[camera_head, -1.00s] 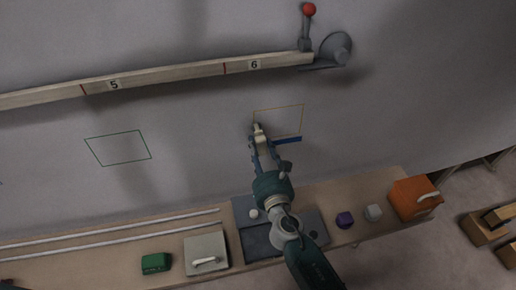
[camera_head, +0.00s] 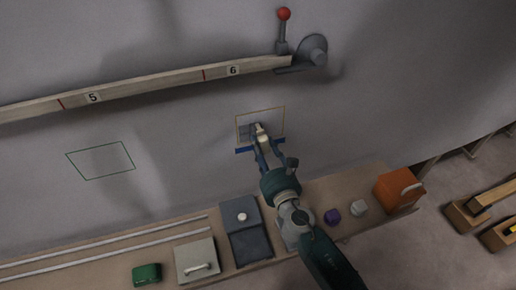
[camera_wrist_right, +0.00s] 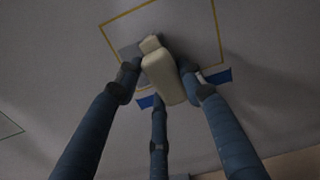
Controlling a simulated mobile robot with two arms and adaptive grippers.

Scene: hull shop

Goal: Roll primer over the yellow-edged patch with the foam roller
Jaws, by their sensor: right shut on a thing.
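The yellow-edged patch (camera_head: 274,117) is an outlined rectangle on the grey hull wall; it also shows in the wrist view (camera_wrist_right: 190,30). A darker grey area (camera_head: 244,131) covers part of its left side. My right gripper (camera_head: 260,138) is in front of the patch's lower middle. Its fingers are shut on the cream handle of the foam roller (camera_wrist_right: 166,78), which points up into the patch. The roller's foam is mostly hidden behind the handle, and I cannot tell whether it touches the wall. My left gripper is not in view.
A blue strip (camera_head: 244,150) runs under the patch. A green-edged patch (camera_head: 101,160) is at left. A rail with a red-knobbed lever (camera_head: 284,14) crosses above. The bench below holds a dark tray (camera_head: 247,245), a green box (camera_head: 147,274) and an orange case (camera_head: 398,189).

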